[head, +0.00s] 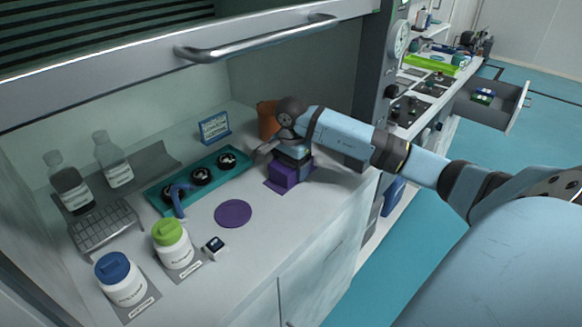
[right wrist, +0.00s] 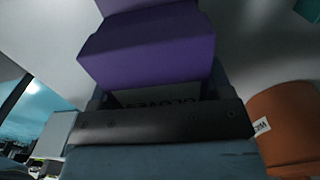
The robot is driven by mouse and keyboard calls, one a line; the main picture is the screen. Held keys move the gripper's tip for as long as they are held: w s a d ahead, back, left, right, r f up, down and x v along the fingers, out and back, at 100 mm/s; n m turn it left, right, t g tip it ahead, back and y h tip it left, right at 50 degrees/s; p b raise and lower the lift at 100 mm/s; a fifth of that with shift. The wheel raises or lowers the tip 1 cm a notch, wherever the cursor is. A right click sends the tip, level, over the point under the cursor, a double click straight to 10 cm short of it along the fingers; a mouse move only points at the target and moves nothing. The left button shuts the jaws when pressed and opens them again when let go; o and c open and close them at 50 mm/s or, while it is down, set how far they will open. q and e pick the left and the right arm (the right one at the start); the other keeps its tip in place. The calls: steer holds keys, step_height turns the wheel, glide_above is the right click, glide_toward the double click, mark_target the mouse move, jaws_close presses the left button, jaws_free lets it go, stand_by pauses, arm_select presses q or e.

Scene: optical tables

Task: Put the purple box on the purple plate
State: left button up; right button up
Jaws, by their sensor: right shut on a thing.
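The purple box (head: 283,176) stands on the bench under the hood, over a thin dark purple patch at its base. My right gripper (head: 292,158) reaches in from the right and is shut on the box from above. In the right wrist view the purple box (right wrist: 150,48) fills the top middle, beside the dark gripper bar, which partly hides lettering. The purple plate (head: 233,214) is a flat round disc lying empty on the bench, to the left and nearer than the box. My left gripper is not in view.
A teal tray (head: 157,197) with black round items lies left of the box. An orange container (head: 267,120) stands behind my gripper; it also shows in the wrist view (right wrist: 285,125). White jars with green (head: 168,231) and blue (head: 112,266) lids stand at front left.

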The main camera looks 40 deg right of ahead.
steer(key=o, duration=1)
steer(key=shift+f, duration=0.1)
step_height(320, 180, up, 12)
steer(key=shift+r+p, duration=0.2)
steer(key=shift+p, duration=0.45)
